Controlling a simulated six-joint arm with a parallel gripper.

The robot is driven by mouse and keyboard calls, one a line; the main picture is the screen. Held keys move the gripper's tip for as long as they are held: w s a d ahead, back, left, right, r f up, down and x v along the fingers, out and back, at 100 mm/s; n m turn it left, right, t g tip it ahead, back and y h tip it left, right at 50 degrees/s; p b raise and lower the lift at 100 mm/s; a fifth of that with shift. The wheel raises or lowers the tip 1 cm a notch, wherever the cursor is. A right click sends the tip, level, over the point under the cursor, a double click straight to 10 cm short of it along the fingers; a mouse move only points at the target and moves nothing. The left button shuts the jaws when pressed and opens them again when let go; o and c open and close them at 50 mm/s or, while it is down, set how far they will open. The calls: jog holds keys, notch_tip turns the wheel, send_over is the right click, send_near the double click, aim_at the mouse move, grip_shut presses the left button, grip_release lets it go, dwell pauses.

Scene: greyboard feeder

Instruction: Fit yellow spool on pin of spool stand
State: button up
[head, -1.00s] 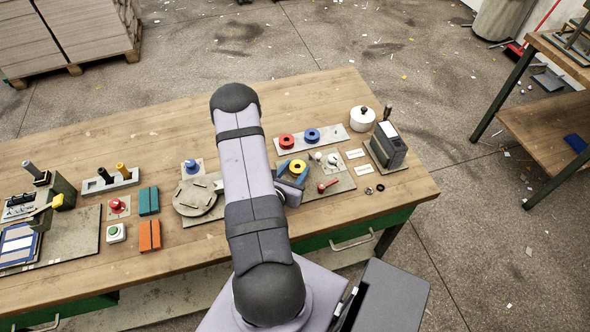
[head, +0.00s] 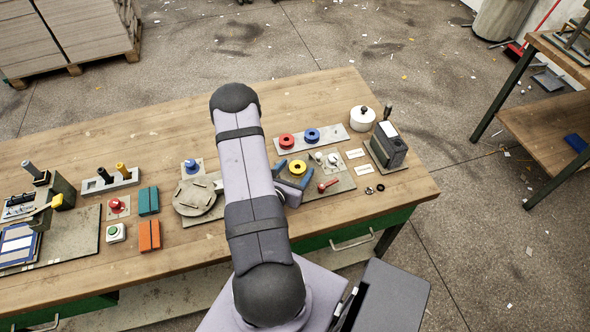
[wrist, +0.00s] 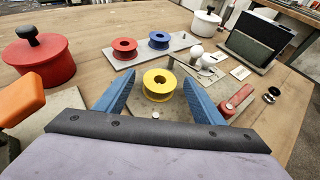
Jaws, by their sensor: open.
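The yellow spool (wrist: 159,84) stands flat on a grey-green plate, with its hole facing up; it also shows in the head view (head: 297,168). My gripper (wrist: 158,77) is open, with one blue finger on each side of the yellow spool and a visible gap to both. The light grey spool stand (wrist: 184,43) lies behind, carrying a red spool (wrist: 124,47) on the left and a blue spool (wrist: 159,40) beside it. I cannot see a pin inside the yellow spool's hole or a bare pin on the stand.
White ball knobs (wrist: 196,52) and a red lever (wrist: 238,98) stand right of the yellow spool. A red pot (wrist: 36,62) is at the left. A white pot (head: 362,118) and a dark box (head: 388,146) stand at the right. Black rings (head: 375,189) lie near the front.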

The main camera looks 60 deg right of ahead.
jog(key=b+v, duration=0.2)
jog(key=v, duration=0.4)
jog(key=shift+a+r, duration=0.1)
jog(key=shift+a, duration=0.2)
jog(key=shift+a+r, duration=0.2)
jog(key=shift+a, duration=0.15)
